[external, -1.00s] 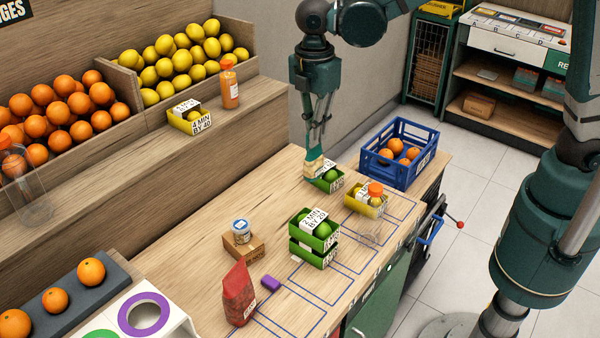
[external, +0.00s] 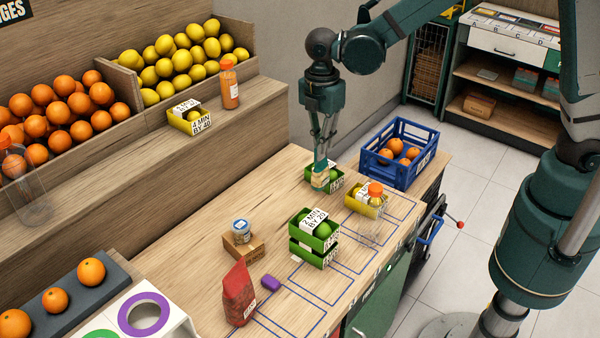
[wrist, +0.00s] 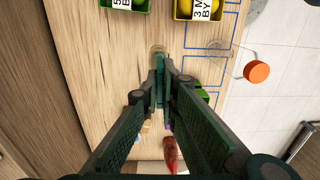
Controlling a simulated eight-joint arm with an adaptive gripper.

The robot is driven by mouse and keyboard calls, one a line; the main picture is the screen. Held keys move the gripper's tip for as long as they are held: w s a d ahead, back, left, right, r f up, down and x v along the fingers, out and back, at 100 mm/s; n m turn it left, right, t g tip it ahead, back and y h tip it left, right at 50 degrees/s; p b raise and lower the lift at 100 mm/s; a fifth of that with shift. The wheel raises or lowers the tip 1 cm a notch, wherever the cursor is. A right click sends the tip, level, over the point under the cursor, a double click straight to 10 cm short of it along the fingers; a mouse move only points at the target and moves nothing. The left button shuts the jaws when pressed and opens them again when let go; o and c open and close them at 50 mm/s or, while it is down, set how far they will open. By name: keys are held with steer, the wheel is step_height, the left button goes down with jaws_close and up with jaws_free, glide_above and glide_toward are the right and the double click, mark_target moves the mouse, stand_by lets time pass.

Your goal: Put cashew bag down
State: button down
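A yellow crate (external: 361,204) and a clear bottle with an orange cap (external: 375,190) stand to the right. Stacked green crates (external: 314,250), a tin on a wooden box (external: 241,248) and a red bag (external: 238,297) stand nearer. A blue crate (external: 372,166) is behind. Counter to the left is clear.

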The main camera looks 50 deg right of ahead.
mark_target(321, 168)
steer(key=shift+f, duration=0.8)
steer(key=shift+f, duration=2.9)
steer(key=shift+f, duration=2.25)
steer(key=c, duration=2.7)
jaws_free()
steer(key=shift+o, duration=0.2)
steer(key=shift+r, duration=0.2)
